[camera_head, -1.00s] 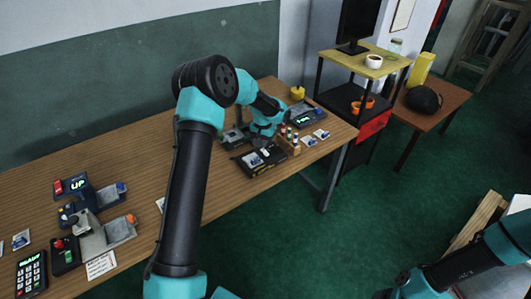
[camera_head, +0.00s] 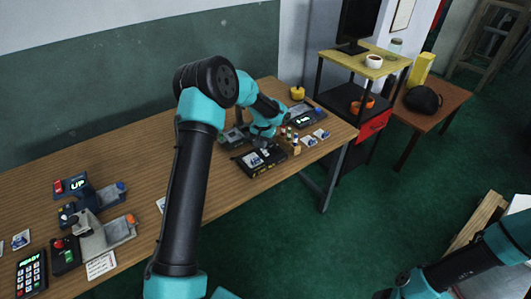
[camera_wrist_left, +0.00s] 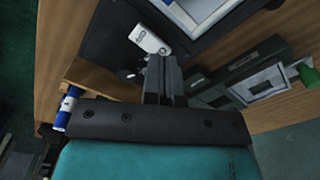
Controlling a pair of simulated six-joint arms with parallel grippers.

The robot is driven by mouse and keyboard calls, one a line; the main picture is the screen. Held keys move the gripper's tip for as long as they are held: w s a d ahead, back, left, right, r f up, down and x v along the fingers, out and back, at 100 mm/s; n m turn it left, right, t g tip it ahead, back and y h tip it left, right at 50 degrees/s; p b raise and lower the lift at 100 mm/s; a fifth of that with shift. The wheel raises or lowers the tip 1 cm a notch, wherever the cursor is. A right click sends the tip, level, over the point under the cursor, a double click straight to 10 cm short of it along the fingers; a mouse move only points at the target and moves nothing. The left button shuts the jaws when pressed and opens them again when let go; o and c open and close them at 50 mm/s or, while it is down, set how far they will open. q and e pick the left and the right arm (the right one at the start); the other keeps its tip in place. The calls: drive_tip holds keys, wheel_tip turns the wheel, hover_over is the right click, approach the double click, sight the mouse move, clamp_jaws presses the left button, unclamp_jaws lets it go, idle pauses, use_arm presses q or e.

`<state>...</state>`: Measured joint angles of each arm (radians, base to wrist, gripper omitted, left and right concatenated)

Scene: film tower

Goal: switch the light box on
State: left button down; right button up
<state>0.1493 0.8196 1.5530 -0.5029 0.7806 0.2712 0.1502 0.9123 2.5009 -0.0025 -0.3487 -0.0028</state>
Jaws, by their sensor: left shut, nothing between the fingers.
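The light box is a black box (camera_head: 262,167) with a pale panel on top, on the far right part of the wooden table. In the left wrist view the black box (camera_wrist_left: 110,35) fills the upper middle, with part of a bright panel (camera_wrist_left: 200,10) and a small white piece with dark marks (camera_wrist_left: 150,38), which may be its switch. My left gripper (camera_wrist_left: 163,68) is shut and empty, its tips close to that white piece; I cannot tell whether they touch. My right arm's end (camera_head: 400,286) is at the bottom right, away from the table; its fingers are unclear.
A wooden rack with small bottles (camera_head: 291,142) stands right beside the box. A device with a lit display (camera_head: 306,116) and photo cards (camera_head: 321,134) are nearby. A grey device (camera_wrist_left: 262,82) lies on the other side. A keypad (camera_head: 31,272) is at the far left.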

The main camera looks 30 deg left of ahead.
use_arm(q)
drive_tip(key=shift+f, duration=1)
idle(0.7)
drive_tip(key=shift+r, duration=0.15)
drive_tip(key=shift+r, duration=3.4)
